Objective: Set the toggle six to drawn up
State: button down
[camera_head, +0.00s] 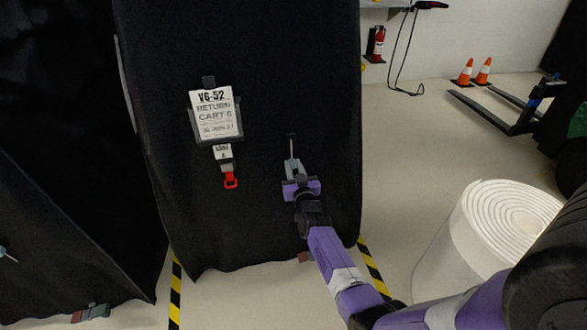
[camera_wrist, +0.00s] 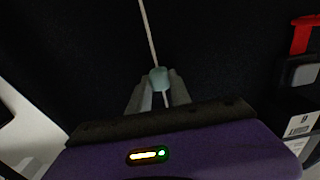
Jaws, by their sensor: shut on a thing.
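A black covered cart bears a white sign (camera_head: 215,113) reading VG-52 RETURN CART 6. A thin pale cord (camera_head: 291,146) hangs down the front of its black cover (camera_head: 280,60). My gripper (camera_head: 293,172) is at the cord's lower part, right of the sign. In the wrist view, the pale green toggle (camera_wrist: 158,77) sits between the fingertips of my gripper (camera_wrist: 158,90), which are shut on it. The cord (camera_wrist: 148,35) runs taut upward from the toggle, and a short piece shows below it. In the head view the toggle is mostly hidden by my gripper.
A red buckle (camera_head: 231,181) hangs under the sign, left of my gripper. Another black covered cart (camera_head: 60,120) stands at left. A white roll (camera_head: 490,230) stands at right. Orange cones (camera_head: 465,72) and a dark pallet jack (camera_head: 515,115) are behind; floor between is clear.

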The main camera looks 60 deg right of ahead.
jog(key=shift+r, duration=0.25)
jog(key=c, duration=1.2)
grip_release()
jog(key=shift+o, duration=0.2)
jog(key=shift+a, duration=0.1)
jog(key=p+v, duration=0.3)
jog(key=v, duration=0.4)
jog(key=shift+s+a+p, duration=0.2)
jog(key=shift+s+p, duration=0.1)
